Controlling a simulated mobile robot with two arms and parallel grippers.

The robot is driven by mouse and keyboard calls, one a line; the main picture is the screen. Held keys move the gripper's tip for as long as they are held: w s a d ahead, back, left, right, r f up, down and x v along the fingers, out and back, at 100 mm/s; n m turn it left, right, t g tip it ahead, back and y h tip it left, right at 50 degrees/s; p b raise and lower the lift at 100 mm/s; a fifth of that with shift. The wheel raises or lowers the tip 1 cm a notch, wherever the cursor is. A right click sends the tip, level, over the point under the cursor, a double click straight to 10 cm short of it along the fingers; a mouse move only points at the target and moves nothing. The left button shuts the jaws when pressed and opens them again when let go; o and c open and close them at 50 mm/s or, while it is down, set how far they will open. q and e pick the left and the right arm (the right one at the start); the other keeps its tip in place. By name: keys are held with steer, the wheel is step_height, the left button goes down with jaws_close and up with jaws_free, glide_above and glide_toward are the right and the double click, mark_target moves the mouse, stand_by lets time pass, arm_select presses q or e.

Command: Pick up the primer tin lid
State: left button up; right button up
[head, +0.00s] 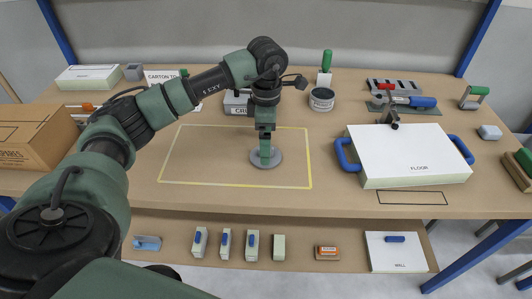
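A grey round lid (276,161) lies flat on the bench inside a yellow outlined rectangle. My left gripper (265,154) points straight down over the middle of the lid, its fingertips at or just above it. The fingers hide the lid's centre. They overlap in this view, so I cannot tell whether they are open, shut, or holding the lid. My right gripper is not in view.
A white FLOOR case (405,160) with blue handles stands to the right. A cardboard box (35,142) is at the left. The yellow rectangle (200,182) is otherwise clear. Several blocks lie on the lower shelf (185,222).

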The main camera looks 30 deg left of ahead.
arm_select(q)
steer(key=shift+s+f+p, duration=0.1)
steer(key=shift+f+p, duration=0.2)
steer(key=shift+f, duration=1.65)
steer(key=c, duration=1.3)
steer(key=shift+r, duration=0.15)
